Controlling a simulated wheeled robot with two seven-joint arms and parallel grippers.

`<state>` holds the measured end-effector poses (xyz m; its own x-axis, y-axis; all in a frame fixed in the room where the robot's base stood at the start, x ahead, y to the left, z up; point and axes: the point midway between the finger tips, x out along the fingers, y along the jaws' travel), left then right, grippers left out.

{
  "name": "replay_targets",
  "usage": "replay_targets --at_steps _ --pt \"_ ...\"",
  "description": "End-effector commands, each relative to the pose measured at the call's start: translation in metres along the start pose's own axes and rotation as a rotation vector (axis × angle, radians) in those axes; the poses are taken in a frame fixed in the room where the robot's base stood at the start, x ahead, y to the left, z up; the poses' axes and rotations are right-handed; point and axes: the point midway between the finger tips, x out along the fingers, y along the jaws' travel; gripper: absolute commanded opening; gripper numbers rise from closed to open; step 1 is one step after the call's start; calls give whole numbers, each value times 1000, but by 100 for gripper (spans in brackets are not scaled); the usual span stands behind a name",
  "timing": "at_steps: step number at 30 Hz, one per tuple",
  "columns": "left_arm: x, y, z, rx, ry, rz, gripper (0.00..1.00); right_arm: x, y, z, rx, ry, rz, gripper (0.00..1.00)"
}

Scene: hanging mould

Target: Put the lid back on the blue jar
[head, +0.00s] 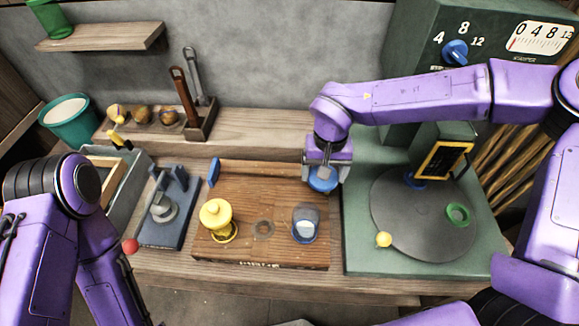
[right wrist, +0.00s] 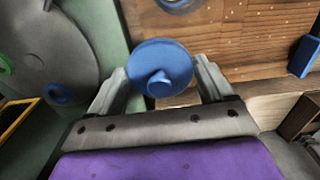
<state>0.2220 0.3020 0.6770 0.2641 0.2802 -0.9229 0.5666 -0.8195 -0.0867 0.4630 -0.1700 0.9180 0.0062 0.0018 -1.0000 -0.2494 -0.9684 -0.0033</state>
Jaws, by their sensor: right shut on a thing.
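The blue jar (head: 305,228) stands upright on the wooden board, its top open and its inside grey. Its edge also shows at the top of the right wrist view (right wrist: 178,4). My right gripper (head: 324,174) is shut on the blue lid (head: 322,184), a round disc with a small knob. The lid (right wrist: 160,62) sits between the two fingers in the right wrist view. The gripper and lid are behind and slightly right of the jar in the head view, apart from it. My left arm shows at the left, but its gripper is out of view.
A yellow lidded jar (head: 216,214) and an empty ring mark (head: 263,229) are left of the blue jar on the board (head: 265,195). A grey turntable (head: 425,225) with a green ring (head: 458,214) and yellow ball (head: 384,239) is at right. A blue clamp device (head: 165,215) stands left.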

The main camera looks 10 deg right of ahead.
Motion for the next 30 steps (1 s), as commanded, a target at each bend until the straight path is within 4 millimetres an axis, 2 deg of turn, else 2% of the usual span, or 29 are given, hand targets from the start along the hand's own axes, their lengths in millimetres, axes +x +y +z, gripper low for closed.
replay_targets --at_steps 1,3,6,10,17,30 --pt "-27 -2 -11 0 0 1 43 -24 -12 12 67 4 5 53" --pt "-42 -4 -17 0 0 1 43 -32 -26 30 197 4 5 53" --pt "-58 -5 -24 0 0 0 43 -39 -39 50 367 -1 5 53" --pt "-67 -6 -28 0 0 0 43 -41 -44 67 514 -6 7 53" --pt "-57 -5 -23 0 0 0 43 -30 -43 71 567 -9 6 53" --pt "-10 -1 -4 0 0 0 43 8 -42 71 567 -8 6 53"
